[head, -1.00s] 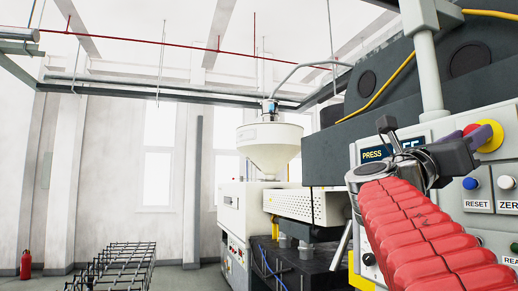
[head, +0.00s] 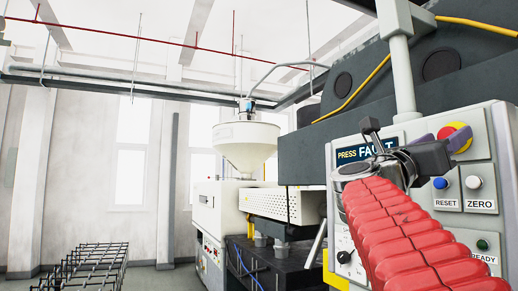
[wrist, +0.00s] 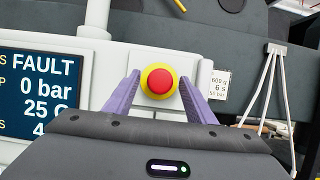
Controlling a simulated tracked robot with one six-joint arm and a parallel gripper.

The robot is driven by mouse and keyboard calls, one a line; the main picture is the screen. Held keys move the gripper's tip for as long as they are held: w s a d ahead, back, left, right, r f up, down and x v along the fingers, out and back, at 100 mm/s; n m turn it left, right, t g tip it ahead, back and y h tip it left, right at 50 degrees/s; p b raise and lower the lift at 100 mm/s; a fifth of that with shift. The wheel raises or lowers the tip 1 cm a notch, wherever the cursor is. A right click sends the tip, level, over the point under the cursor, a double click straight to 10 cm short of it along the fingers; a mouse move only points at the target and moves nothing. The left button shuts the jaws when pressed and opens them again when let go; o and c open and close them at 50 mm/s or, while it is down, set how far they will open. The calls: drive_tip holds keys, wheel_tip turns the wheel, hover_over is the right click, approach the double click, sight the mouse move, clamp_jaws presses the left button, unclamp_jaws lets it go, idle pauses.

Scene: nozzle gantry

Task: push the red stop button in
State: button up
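The red stop button (wrist: 160,81) sits in a round yellow collar on a pale plate of the control panel. In the wrist view it shows between the two purple fingers of my gripper (wrist: 160,77), which are apart and hold nothing. Whether the fingertips touch the plate I cannot tell.
The panel also has a display (head: 364,150) reading FAULT, a blue RESET button (head: 440,183), a white ZERO button (head: 473,182) and a green READY button (head: 482,244). A small white label (wrist: 220,86) is right of the fingers. A grey post (head: 403,75) rises above the panel.

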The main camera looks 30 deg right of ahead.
drive_tip(key=shift+a+f, duration=0.1)
drive_tip(key=shift+a, duration=0.05)
drive_tip(key=v, duration=1.3)
drive_tip(key=shift+a, duration=0.25)
idle(0.7)
